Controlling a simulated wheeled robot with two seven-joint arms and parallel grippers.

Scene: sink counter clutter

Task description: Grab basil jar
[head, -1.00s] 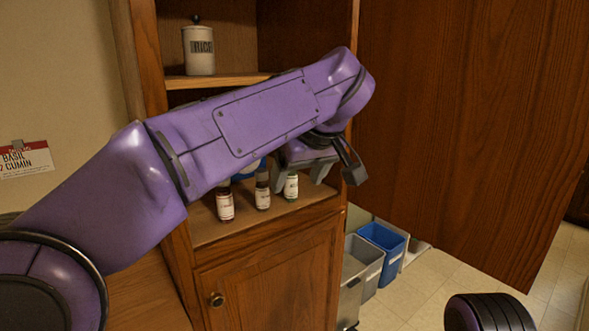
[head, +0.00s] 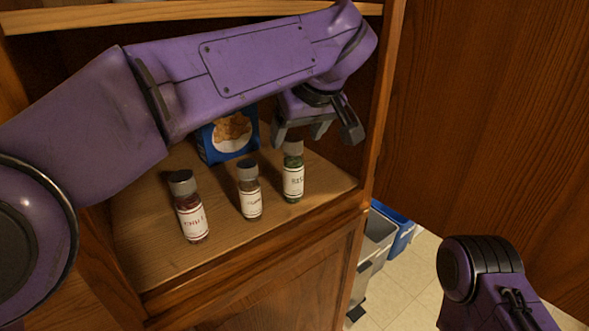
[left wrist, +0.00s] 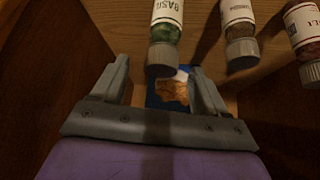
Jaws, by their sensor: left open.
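The basil jar (head: 293,180) is a small glass jar with green contents, a white label and a grey cap. It stands upright at the right of three jars on the cabinet shelf. In the left wrist view the basil jar (left wrist: 165,28) shows its label, "BASIL", cap toward my gripper. My left gripper (head: 305,132) is open and empty just above and behind the jar's cap in the head view. In the left wrist view the cap lies in line with the gap between the left gripper's fingers (left wrist: 160,72); no grip shows. My right gripper is out of view.
A brown-filled jar (head: 250,192) stands left of the basil, and a red-filled jar (head: 190,208) farther left. A blue box (head: 228,138) stands behind them. The cabinet side wall (head: 385,100) is close on the right. Bins (head: 392,228) stand on the floor outside.

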